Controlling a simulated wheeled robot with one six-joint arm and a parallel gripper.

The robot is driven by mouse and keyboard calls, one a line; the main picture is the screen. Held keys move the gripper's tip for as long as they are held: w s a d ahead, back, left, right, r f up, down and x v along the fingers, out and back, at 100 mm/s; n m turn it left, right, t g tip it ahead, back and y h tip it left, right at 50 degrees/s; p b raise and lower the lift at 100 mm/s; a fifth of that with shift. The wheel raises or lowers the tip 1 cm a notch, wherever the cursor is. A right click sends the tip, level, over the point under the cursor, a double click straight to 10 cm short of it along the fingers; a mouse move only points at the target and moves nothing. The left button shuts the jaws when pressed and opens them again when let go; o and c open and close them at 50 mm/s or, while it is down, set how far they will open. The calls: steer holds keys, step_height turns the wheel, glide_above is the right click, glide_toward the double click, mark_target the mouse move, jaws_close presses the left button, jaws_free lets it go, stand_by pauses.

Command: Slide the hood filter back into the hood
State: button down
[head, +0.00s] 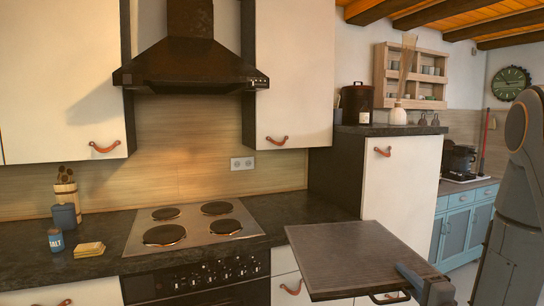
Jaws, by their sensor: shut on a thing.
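The dark range hood (190,65) hangs on the wall above the cooktop, between two cream wall cabinets. Its underside is hardly visible from here. The hood filter (350,250), a flat grey rectangular panel with a dark rim, is held roughly level in front of the counter, at the lower right, well below and to the right of the hood. A small dark handle shows at its front edge. My gripper (412,280) is shut on the filter at its right front edge. The exact grip is partly hidden.
A cooktop (192,225) with several round burners lies under the hood. A salt jar (55,240), a yellow stack (89,249) and a utensil pot (67,192) stand at left. A tall cream cabinet (399,180) stands behind the filter. The space between hood and cooktop is clear.

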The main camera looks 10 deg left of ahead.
steer(key=w+a+r, duration=0.4)
steer(key=a+r, duration=0.5)
steer(key=r, duration=0.4)
steer(key=w+a+r, duration=0.5)
steer(key=a+r, duration=0.4)
steer(key=r, duration=0.4)
steer(key=s+a+r+n+g+y, duration=0.1)
steer(key=s+a+r, duration=0.55)
steer(key=r, duration=0.25)
steer(key=s+a+r+n+y, duration=0.1)
steer(key=s+a+r+y, duration=0.1)
steer(key=s+a+r, duration=0.6)
steer(key=s+a+r+n+g+y, duration=0.1)
steer(key=s+a+r, duration=0.4)
steer(key=r, duration=0.5)
steer(key=r+x, duration=0.2)
steer(key=x, duration=1.1)
steer(key=shift+w+a, duration=0.25)
steer(key=shift+r, duration=0.1)
steer(key=shift+w+a, duration=0.4)
steer(key=shift+w, duration=0.15)
